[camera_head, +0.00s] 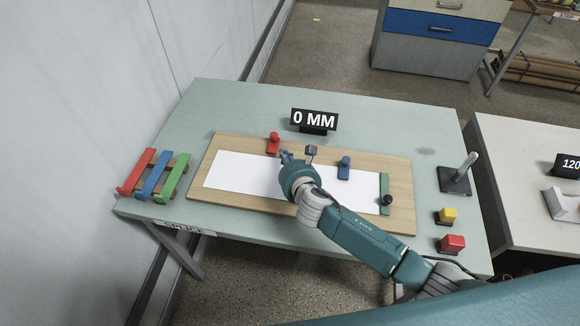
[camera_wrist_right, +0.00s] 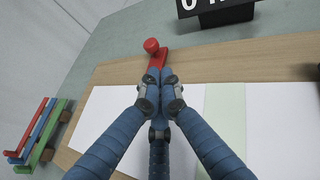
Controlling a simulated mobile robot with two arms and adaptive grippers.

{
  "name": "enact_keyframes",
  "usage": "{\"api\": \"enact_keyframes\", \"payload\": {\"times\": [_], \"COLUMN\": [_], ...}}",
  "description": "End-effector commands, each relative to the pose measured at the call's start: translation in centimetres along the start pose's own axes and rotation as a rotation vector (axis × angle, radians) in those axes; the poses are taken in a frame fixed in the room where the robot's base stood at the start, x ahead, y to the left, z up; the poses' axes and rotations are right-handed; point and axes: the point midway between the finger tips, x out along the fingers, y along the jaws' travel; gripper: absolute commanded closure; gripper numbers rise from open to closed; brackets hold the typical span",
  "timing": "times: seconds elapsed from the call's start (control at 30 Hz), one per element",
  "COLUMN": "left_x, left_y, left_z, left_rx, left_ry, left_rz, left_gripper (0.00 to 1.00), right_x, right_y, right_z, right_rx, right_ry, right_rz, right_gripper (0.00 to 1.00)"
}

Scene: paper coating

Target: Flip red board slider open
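The red board slider (camera_head: 273,143) sits at the far edge of the wooden board (camera_head: 230,145), with its round knob towards the back. It also shows in the right wrist view (camera_wrist_right: 153,48), where its near end is hidden behind my fingertips. My right gripper (camera_head: 285,155) reaches over the white sheet (camera_head: 235,170), just in front of the slider. In the right wrist view my right gripper (camera_wrist_right: 160,82) has its blue fingertips together at the slider's near end; I cannot tell whether they touch it. My left gripper is out of view.
A blue slider (camera_head: 344,167) and a green bar with a black knob (camera_head: 387,199) are on the board. A "0 MM" sign (camera_head: 314,120) stands behind it. Red, blue and green bars (camera_head: 152,176) sit on a rack at left. Yellow (camera_head: 446,216) and red (camera_head: 451,244) blocks lie right.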

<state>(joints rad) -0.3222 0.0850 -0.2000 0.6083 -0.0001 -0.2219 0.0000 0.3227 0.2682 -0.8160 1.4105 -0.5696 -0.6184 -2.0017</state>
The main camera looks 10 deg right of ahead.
Motion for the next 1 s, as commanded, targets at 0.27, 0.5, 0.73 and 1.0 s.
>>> {"api": "enact_keyframes", "payload": {"times": [0.27, 0.5, 0.73, 1.0], "left_x": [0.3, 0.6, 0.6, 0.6], "left_y": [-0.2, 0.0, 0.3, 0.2], "left_z": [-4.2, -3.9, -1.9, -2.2], "left_rx": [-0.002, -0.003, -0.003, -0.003], "left_ry": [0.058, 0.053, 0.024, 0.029], "left_rz": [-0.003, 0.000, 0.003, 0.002], "left_gripper": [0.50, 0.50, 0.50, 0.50], "right_x": [-4.4, -6.6, -6.9, -6.9], "right_y": [0.0, 0.0, 0.0, 0.0], "right_z": [-0.1, 0.0, 0.0, 0.0], "right_rx": [-0.001, -0.001, -0.001, 0.000], "right_ry": [0.000, -0.001, 0.001, 0.000], "right_rz": [0.002, 0.001, 0.000, 0.000], "right_gripper": [1.00, 1.00, 1.00, 1.00]}}
